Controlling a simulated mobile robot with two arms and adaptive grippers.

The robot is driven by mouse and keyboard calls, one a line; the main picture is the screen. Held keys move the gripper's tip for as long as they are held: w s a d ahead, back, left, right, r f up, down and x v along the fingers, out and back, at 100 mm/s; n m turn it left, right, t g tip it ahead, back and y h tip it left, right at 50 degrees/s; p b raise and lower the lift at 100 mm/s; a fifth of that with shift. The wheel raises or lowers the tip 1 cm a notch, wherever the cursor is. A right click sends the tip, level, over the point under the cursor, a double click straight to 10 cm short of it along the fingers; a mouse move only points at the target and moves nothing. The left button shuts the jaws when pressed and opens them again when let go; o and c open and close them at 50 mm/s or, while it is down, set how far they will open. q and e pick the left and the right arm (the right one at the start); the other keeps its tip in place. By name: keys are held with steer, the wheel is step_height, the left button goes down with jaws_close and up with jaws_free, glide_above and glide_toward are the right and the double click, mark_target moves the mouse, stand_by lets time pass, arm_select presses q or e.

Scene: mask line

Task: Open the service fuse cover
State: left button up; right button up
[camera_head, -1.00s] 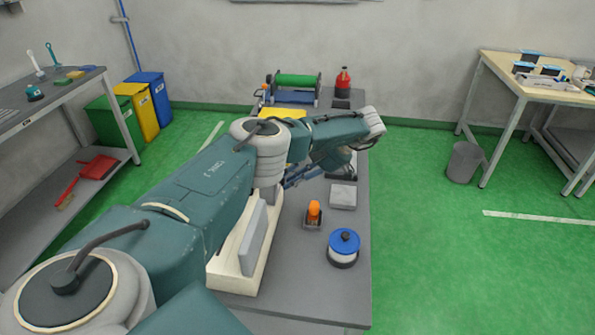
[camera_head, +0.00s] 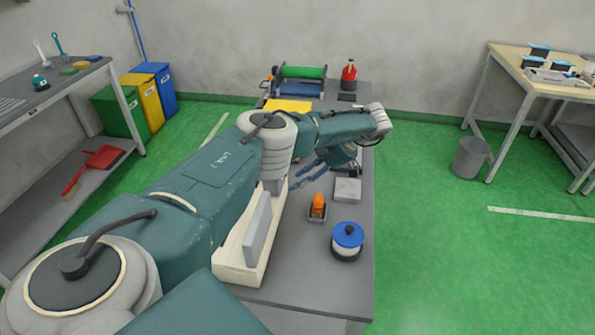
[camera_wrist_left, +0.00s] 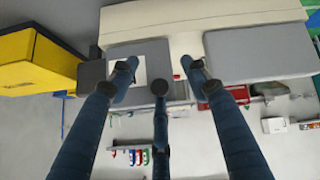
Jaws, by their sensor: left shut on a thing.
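A cream machine (camera_head: 240,262) with an upright grey panel (camera_head: 258,228) stands on the grey table, partly hidden by my left arm. In the left wrist view the cream body (camera_wrist_left: 185,38) spans the top, with a grey panel on either side. My left gripper (camera_head: 308,174) has dark blue fingers on the far side of the machine. In the left wrist view the gripper (camera_wrist_left: 163,75) has its fingertips against the machine's face, beside a small white square (camera_wrist_left: 152,68). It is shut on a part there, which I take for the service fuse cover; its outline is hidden. My right gripper is not in view.

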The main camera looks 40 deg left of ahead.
arm_select(q)
steer(key=shift+s+a+f, duration=0.15)
steer(key=shift+s+f, duration=0.1)
steer(key=shift+f, duration=0.15)
steer(key=v, duration=1.2)
steer(key=shift+w+r, duration=0.25)
steer(key=shift+r, duration=0.2)
